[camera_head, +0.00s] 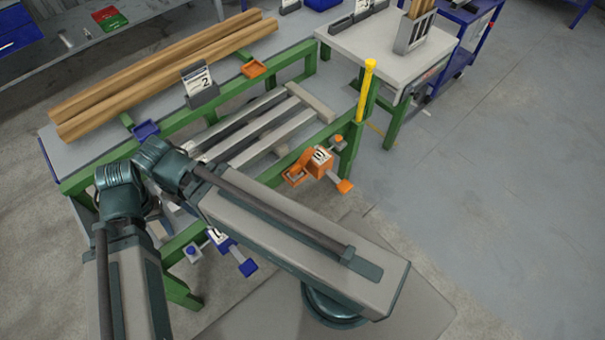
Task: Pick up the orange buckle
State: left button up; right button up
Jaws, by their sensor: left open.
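An orange square frame-like piece (254,68), which looks like the orange buckle, lies on the grey table top (86,162) just in front of the wooden beams (165,75). More orange parts, a numbered block (319,163) with a handle (345,186), sit at the table's near right corner. One of my arms crosses the lower left and middle of the view. It bends near the table's left end, and its last visible link runs out at the bottom edge. I see no gripper fingers. The orange frame piece stands clear of the arm, with nothing gripping it.
A blue frame-like piece (146,130) lies on the table further left. A number 2 sign (199,84) stands by the beams. A yellow post (366,90) rises at the near right corner. A side table (350,42) stands behind. Open floor (480,190) lies at right.

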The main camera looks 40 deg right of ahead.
aim_at(292, 175)
jog(key=k+l, duration=0.9)
jog(key=l, duration=0.2)
